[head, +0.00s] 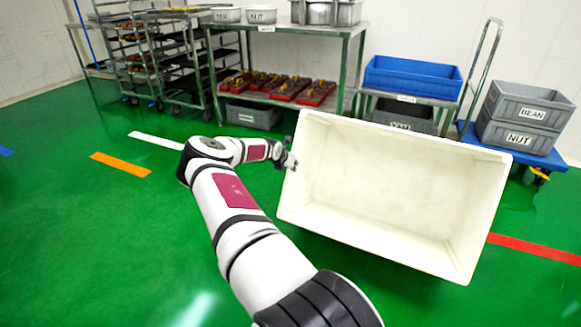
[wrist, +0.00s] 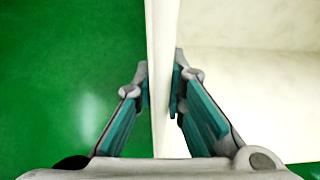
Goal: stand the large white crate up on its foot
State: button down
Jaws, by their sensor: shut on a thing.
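The large white crate (head: 400,180) is tilted, with its open side facing my head camera and its inside empty. Its left side is higher than its right, and its lowest visible corner is at the lower right. My gripper (head: 290,160) is at the crate's left wall. In the wrist view my gripper (wrist: 160,90) has one finger on each side of the crate's wall (wrist: 160,40), shut on it. The crate's underside and its foot are hidden, and I cannot tell whether it touches the floor.
A steel table (head: 345,32) with pots and red trays stands behind. Grey crates (head: 520,120) labelled BEAN and NUT stand on a blue trolley at right. The green floor (head: 80,240) at left is clear.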

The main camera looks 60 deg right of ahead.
aim_at(297, 152)
jog(key=shift+y, duration=0.7)
jog(key=shift+w+d+r+b, duration=0.15)
jog(key=shift+d+r, duration=0.3)
jog(key=shift+d, duration=0.45)
jog(key=shift+d+r+b, duration=0.3)
jog(key=shift+d+r, duration=0.2)
jog(key=shift+d, duration=0.35)
jog(key=shift+w+d+r+b, duration=0.15)
jog(key=shift+d+r, duration=0.3)
jog(key=shift+d, duration=0.45)
jog(key=shift+s, duration=0.15)
jog(key=shift+d+r, duration=0.1)
